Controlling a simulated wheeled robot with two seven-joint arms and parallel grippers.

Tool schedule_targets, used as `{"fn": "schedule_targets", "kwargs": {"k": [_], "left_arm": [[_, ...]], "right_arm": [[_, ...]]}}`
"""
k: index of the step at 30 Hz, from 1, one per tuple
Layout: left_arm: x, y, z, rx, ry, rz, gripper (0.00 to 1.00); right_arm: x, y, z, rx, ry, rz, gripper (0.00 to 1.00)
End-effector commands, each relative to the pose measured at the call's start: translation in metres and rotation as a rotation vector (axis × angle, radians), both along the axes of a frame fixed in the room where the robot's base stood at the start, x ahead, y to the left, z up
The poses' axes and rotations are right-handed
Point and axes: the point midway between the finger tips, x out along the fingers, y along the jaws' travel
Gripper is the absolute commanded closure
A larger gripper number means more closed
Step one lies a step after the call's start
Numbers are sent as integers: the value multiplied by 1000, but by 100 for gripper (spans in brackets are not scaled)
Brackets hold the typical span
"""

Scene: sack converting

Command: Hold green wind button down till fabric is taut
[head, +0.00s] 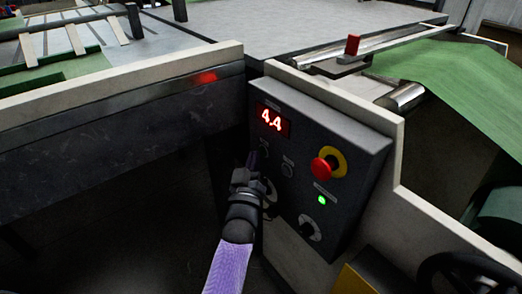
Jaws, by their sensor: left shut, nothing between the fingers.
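A dark control panel (345,145) has a red display (272,119) reading 4.4. My left gripper (253,160) is shut and empty, its fingertips pointing up at the left part of the panel, below the display. It covers part of the panel, and I cannot tell whether it touches a button. My right gripper is out of view.
A red emergency stop (322,167) on a yellow base and a dial (309,228) sit right of my gripper. A metal roller (405,97) and a red block (352,45) are above. A dark handwheel (468,272) is at lower right. A pale-topped rail (120,80) borders the left.

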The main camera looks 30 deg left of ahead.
Motion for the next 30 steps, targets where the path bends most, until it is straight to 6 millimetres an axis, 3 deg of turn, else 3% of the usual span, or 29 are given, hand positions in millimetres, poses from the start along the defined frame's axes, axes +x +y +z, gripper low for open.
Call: {"fn": "schedule_targets", "kwargs": {"k": [14, 30], "left_arm": [[-11, 5, 2, 0, -2, 1, 100], [-55, 23, 2, 1, -3, 1, 100]], "right_arm": [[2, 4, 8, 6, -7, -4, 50], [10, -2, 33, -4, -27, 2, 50]]}}
